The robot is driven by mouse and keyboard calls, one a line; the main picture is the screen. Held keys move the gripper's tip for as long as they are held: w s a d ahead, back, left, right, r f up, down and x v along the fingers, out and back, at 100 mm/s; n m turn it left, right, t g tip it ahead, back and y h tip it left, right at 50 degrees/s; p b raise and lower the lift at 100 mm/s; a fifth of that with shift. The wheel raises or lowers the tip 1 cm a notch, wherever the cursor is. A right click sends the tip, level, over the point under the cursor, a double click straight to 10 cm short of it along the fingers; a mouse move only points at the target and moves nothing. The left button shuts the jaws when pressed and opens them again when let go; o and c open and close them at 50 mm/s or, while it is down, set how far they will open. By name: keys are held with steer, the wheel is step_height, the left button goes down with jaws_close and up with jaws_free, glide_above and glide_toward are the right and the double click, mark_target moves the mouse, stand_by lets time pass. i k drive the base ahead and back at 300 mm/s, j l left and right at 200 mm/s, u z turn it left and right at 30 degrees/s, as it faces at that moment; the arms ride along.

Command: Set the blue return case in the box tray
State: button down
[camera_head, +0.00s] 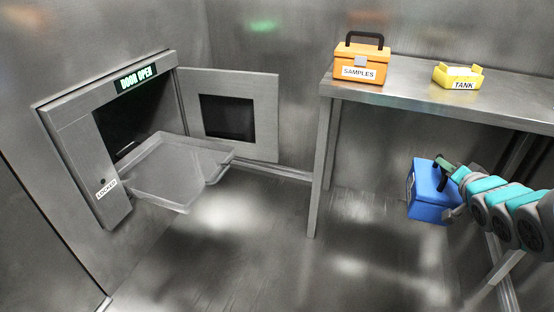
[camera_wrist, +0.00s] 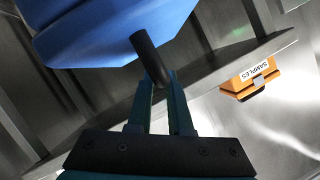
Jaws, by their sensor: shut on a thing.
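The blue return case (camera_head: 430,193) hangs in the air at the right, below the level of the metal table. My gripper (camera_head: 447,168) is shut on its dark handle. In the wrist view the blue case (camera_wrist: 110,30) fills the upper left, and the gripper fingers (camera_wrist: 162,88) close around the black handle. The box tray (camera_head: 170,175) is a pale, shallow tray that sticks out of the wall box at the left. It looks empty. The wall box door (camera_head: 262,117) stands open, and a green sign reads DOOR OPEN.
An orange SAMPLES case (camera_head: 350,72) and a yellow TANK holder (camera_head: 446,78) stand on the metal table (camera_head: 410,92). The orange case also shows in the wrist view (camera_wrist: 240,85). A table leg (camera_head: 322,175) stands between the blue case and the tray. The middle floor is clear.

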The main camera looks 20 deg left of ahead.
mark_target(189, 174)
steer(key=i+u, duration=0.1)
steer(key=u, duration=1.25)
steer(key=i+l, duration=0.3)
steer(key=i, duration=0.2)
steer(key=i+l+u, duration=0.1)
steer(key=i+l, duration=0.15)
steer(key=i, duration=0.3)
steer(key=i+l, duration=0.4)
steer(key=l, duration=0.1)
